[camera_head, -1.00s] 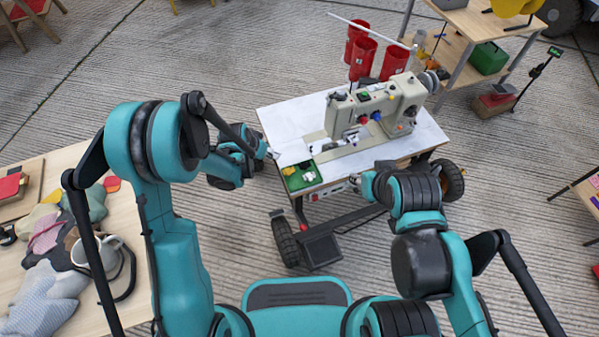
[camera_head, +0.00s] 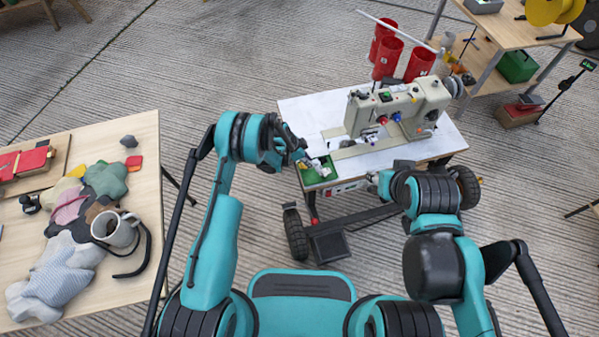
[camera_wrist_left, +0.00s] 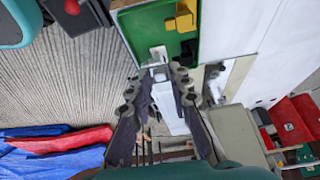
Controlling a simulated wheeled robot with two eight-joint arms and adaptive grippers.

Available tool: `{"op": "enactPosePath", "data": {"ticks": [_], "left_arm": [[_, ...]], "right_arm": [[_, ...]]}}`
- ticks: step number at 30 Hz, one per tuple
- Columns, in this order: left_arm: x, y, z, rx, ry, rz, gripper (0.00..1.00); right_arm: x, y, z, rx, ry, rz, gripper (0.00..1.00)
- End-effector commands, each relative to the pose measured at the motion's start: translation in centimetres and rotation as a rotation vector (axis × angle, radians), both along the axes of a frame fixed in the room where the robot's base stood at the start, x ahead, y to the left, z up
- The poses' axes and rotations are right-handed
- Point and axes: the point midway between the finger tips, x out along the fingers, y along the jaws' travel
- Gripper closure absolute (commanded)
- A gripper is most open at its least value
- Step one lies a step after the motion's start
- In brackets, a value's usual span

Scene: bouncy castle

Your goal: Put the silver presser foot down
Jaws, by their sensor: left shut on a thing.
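The silver presser foot (camera_wrist_left: 158,54) is a small pale piece between my left fingertips in the left wrist view. My left gripper (camera_wrist_left: 165,72) is shut on it, over the near edge of the green tray (camera_wrist_left: 142,30). Whether the foot touches the tray is unclear. In the head view, my left gripper (camera_head: 303,157) is at the left end of the green tray (camera_head: 314,180), and the foot is too small to make out. The sewing machine (camera_head: 395,108) stands on the white table (camera_head: 310,110). My right gripper (camera_head: 374,180) is by the table's front edge; its fingers are unclear.
Red bins (camera_head: 387,60) stand behind the machine. A wooden table (camera_head: 145,180) with cloth and a mug (camera_head: 115,230) is at left. A shelf (camera_head: 490,50) stands at back right.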

Motion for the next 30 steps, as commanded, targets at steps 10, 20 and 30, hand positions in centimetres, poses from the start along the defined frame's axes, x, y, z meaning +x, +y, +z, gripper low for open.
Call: {"op": "enactPosePath", "data": {"ticks": [10, 20, 30], "left_arm": [[-0.7, 4.7, -2.9, -0.001, 0.0, 0.0, 0.97], [-0.7, 4.8, -7.0, -0.001, 0.0, 0.0, 0.97], [-0.8, 4.7, -6.8, 0.0, 0.0, 0.001, 0.6]], "right_arm": [[0.0, 0.0, -1.8, 0.0, 0.0, 0.0, 0.6], [0.0, 0.0, -3.9, 0.0, 0.0, 0.0, 0.6], [0.0, 0.0, -3.7, 0.0, 0.0, 0.0, 0.6]]}}
